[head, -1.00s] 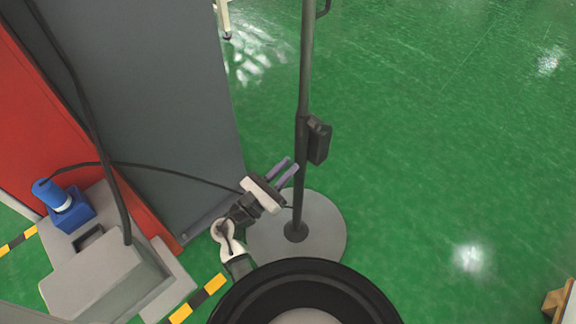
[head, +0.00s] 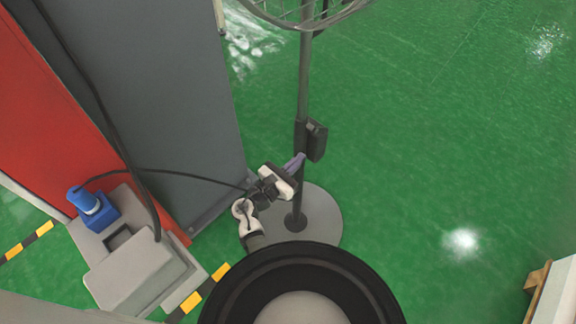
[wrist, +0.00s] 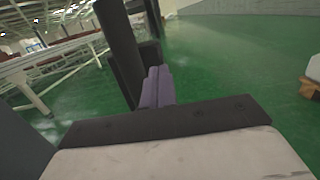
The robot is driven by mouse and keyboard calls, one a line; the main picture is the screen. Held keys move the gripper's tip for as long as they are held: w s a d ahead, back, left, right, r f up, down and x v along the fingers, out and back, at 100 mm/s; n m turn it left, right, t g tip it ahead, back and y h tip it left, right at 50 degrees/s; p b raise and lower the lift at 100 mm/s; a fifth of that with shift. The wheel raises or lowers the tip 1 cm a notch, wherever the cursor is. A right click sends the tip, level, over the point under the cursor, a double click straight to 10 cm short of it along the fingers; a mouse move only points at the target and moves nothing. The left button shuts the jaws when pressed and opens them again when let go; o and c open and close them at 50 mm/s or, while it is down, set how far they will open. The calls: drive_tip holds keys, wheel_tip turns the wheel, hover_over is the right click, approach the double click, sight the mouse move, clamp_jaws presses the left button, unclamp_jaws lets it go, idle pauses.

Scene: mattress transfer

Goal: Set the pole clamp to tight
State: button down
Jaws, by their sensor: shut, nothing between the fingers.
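The pole clamp (head: 315,141) is a dark block on the right side of the upright grey pole (head: 303,90), about halfway up the visible length. The pole stands on a round grey base (head: 318,215). My gripper (head: 301,156) has its purple fingers shut together with nothing between them. Its tips are at the lower left of the clamp in the head view, close to the pole; I cannot tell whether they touch. In the wrist view the shut fingers (wrist: 158,72) point at the dark pole and clamp area (wrist: 128,62). The clamp's setting cannot be read.
A wire fan cage (head: 310,12) tops the pole. A grey cabinet (head: 150,100) with a red side stands at left, with a blue-capped device (head: 92,205) and a cable near my arm. A wooden pallet (head: 538,290) is at lower right. Green floor to the right is clear.

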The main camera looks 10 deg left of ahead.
sight(316, 139)
drive_tip(key=x, duration=0.4)
drive_tip(key=shift+r+p, duration=0.1)
drive_tip(key=shift+p, duration=0.25)
drive_tip(key=shift+w+d+r+p, duration=0.3)
drive_tip(key=shift+w+r+p, duration=0.15)
drive_tip(key=shift+r, duration=0.25)
drive_tip(key=shift+w+d+r+p, duration=0.35)
drive_tip(key=shift+w+r, duration=0.1)
drive_tip(key=shift+r, duration=0.3)
drive_tip(key=b, duration=0.1)
drive_tip(key=f+b, duration=0.1)
drive_tip(key=b, duration=0.1)
drive_tip(key=shift+w+d+t+h+b, duration=0.15)
drive_tip(key=shift+t+h+b, duration=0.15)
drive_tip(key=shift+t, duration=0.1)
drive_tip(key=shift+w+d+r+b, duration=0.2)
drive_tip(key=shift+w+d+b, duration=0.1)
drive_tip(key=shift+b, duration=0.05)
drive_tip(key=shift+w+f+t+h+b, duration=0.1)
drive_tip(key=shift+t+h+b, duration=0.25)
drive_tip(key=shift+b, duration=0.4)
drive_tip(key=shift+w+t+b, duration=0.1)
drive_tip(key=shift+t+b, duration=0.15)
drive_tip(key=shift+b, duration=0.4)
drive_tip(key=shift+r+h, duration=0.25)
drive_tip(key=shift+r, duration=0.15)
